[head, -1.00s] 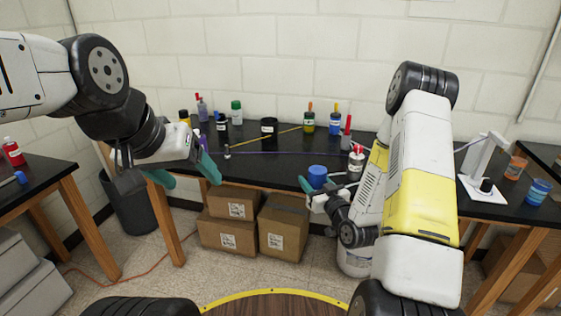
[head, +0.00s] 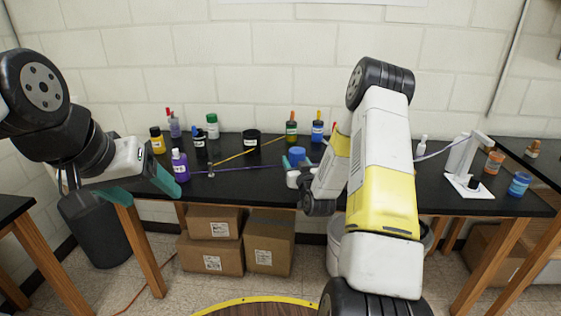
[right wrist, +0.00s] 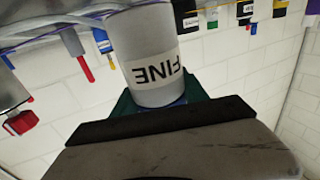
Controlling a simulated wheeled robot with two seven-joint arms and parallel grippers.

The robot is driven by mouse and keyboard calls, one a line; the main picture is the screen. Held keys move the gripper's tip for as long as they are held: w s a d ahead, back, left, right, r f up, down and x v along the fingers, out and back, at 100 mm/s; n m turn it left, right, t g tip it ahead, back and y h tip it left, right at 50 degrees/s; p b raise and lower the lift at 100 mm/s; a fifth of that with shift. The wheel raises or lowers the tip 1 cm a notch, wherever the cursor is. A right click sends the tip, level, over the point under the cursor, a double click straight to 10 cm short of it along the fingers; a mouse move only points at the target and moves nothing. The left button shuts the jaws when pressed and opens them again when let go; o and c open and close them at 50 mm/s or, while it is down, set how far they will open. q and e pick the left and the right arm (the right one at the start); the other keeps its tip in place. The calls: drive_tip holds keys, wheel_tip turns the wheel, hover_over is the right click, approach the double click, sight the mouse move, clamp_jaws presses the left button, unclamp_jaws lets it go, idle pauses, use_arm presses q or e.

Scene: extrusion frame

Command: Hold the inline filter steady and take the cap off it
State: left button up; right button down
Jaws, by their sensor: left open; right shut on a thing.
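The inline filter shows in the right wrist view as a white cylinder (right wrist: 150,45) with a "FINE" label, upside down in that picture. A blue cap (head: 297,154) stands on top in the head view, and a sliver of blue shows at the cylinder's end in the right wrist view. My right gripper (head: 300,180) is shut on the filter near this blue end. Whether its pads press on the body or the blue part is hidden. My left gripper (head: 140,187) is open and empty, at the table's front left, well apart from the filter.
Several bottles and a black cup (head: 252,141) stand along the back of the black table (head: 240,185). A purple bottle (head: 180,165) is close to my left gripper. A white stand (head: 465,165) is at right. Cardboard boxes (head: 215,257) lie below. The table's middle is mostly clear.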

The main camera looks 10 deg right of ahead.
drive_tip(key=shift+w+f, duration=0.65)
drive_tip(key=shift+w, duration=0.25)
drive_tip(key=shift+w+f, duration=0.7)
drive_tip(key=shift+w, duration=0.2)
drive_tip(key=shift+w+f, duration=0.65)
drive_tip(key=shift+w, duration=0.25)
drive_tip(key=shift+f, duration=0.15)
drive_tip(key=c, duration=0.6)
unclamp_jaws()
